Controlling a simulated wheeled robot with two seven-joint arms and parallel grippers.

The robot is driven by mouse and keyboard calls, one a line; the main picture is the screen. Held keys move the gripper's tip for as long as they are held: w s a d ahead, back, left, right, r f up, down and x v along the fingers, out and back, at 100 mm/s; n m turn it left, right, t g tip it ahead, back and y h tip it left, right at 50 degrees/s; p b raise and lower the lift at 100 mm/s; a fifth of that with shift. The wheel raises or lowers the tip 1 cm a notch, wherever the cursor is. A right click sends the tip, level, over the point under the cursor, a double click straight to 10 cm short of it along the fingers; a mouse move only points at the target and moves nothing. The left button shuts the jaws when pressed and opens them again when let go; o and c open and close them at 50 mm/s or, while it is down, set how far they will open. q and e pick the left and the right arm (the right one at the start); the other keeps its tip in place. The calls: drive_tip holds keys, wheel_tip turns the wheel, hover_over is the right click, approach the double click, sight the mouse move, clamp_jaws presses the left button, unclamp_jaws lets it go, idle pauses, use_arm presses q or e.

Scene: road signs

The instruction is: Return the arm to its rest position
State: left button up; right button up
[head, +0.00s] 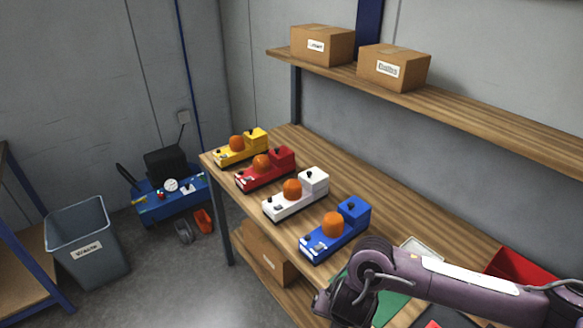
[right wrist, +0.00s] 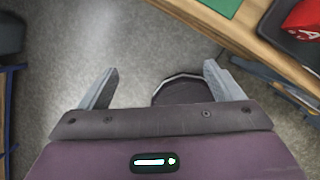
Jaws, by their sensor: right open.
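My right arm (head: 440,280) reaches in from the right edge of the head view, over the near end of the wooden workbench. Its wrist bends downward at the bench's front edge, and its fingertips are not clear there. In the right wrist view my right gripper (right wrist: 160,88) is open and empty, its two grey fingers wide apart over the grey floor. A dark round shape, partly hidden, shows between and beyond the fingers. My left gripper is not in view.
Yellow (head: 241,148), red (head: 265,170), white (head: 296,195) and blue (head: 335,230) blocks with orange domes stand along the workbench (head: 385,205). A green mat (head: 390,308) and red bin (head: 515,268) lie near my arm. Two cartons sit on the upper shelf (head: 470,110). A waste bin (head: 88,240) stands left.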

drive_tip(key=w+a+f+m+g+y+b, duration=0.1)
drive_tip(key=w+a+f+m+y+b, duration=0.2)
drive_tip(key=f+m, duration=0.65)
drive_tip(key=a+f+m+y+b, duration=0.3)
drive_tip(key=a+f+m+b, duration=0.15)
drive_tip(key=f, duration=1.05)
drive_tip(key=s+d+f+m+h+b, duration=0.1)
drive_tip(key=s+d+f+m, duration=0.35)
drive_tip(key=f, duration=0.35)
drive_tip(key=s+d+f+m+h+b, duration=0.1)
drive_tip(key=s+d+f+m, duration=0.25)
drive_tip(key=s+f, duration=0.35)
drive_tip(key=s+d+f+m+h+b, duration=0.1)
drive_tip(key=s+d+f+m+b, duration=0.2)
drive_tip(key=f, duration=0.6)
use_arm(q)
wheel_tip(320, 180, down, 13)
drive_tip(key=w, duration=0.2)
use_arm(e)
drive_tip(key=s+d+f+m+g+h, duration=0.1)
drive_tip(key=s+d+f, duration=0.3)
drive_tip(key=s, duration=0.6)
drive_tip(key=s+d+f+m+h, duration=0.1)
drive_tip(key=s+d+f+m, duration=0.2)
drive_tip(key=s, duration=0.8)
drive_tip(key=shift+s+d+f+m+g+h, duration=0.15)
drive_tip(key=shift+d+f+m+g+h, duration=0.25)
drive_tip(key=shift+d, duration=0.7)
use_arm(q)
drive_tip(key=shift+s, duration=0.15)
